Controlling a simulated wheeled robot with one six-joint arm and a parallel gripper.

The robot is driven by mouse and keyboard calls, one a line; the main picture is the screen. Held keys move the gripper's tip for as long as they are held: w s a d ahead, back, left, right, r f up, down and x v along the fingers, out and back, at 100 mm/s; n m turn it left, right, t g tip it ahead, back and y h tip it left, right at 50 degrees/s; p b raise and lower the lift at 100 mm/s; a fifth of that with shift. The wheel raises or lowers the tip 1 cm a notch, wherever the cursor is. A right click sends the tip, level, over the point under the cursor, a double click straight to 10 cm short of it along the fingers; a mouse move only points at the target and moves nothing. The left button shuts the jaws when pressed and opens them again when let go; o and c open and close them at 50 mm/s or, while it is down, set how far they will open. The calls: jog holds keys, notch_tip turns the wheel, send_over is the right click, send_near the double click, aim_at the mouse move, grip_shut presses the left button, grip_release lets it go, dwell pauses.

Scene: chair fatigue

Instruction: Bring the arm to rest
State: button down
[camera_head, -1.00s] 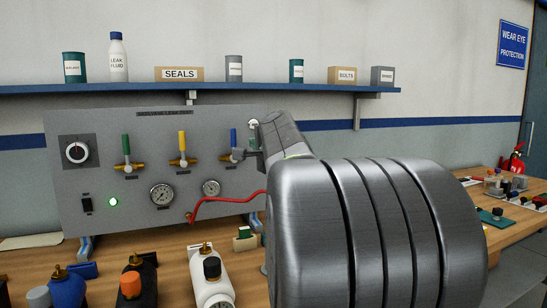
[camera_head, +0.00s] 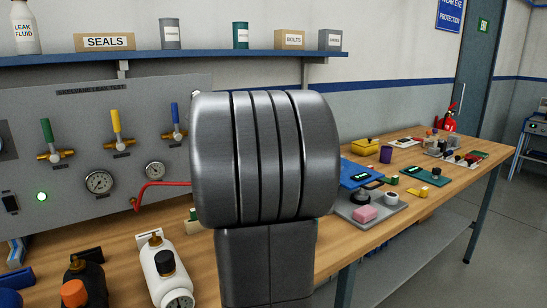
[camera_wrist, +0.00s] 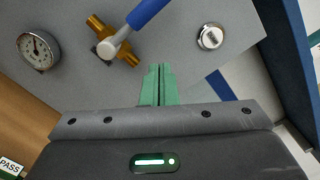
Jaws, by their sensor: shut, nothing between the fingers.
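My gripper (camera_wrist: 157,84) shows in the wrist view with its green fingers closed together and nothing between them. It points at the grey test panel, just below the brass valve with the blue handle (camera_wrist: 147,12); I cannot tell whether it touches the panel. In the head view my arm's large grey link fills the middle and hides the gripper. The same blue-handled valve (camera_head: 174,122) shows just left of the arm there.
The panel (camera_head: 70,98) carries valves, gauges and a red hose (camera_head: 160,184). A blue shelf (camera_head: 190,58) with cans and boxes runs above. A white bottle (camera_head: 162,268) stands on the wooden bench (camera_head: 120,250). A blue case (camera_head: 362,173) lies right of the arm.

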jog(key=shift+w+d+f+m+t+p, duration=0.2)
jog(key=shift+f+m+p, duration=0.45)
jog(key=shift+m, duration=0.8)
jog(key=shift+w+d+f+m+p, duration=0.1)
jog(key=shift+w+f+m+p, duration=0.55)
jog(key=shift+m, duration=0.85)
jog(key=shift+s+d+f+m+t+p, duration=0.1)
jog(key=shift+f+m+p, duration=0.35)
jog(key=shift+f+m, duration=0.7)
jog(key=shift+r, duration=0.35)
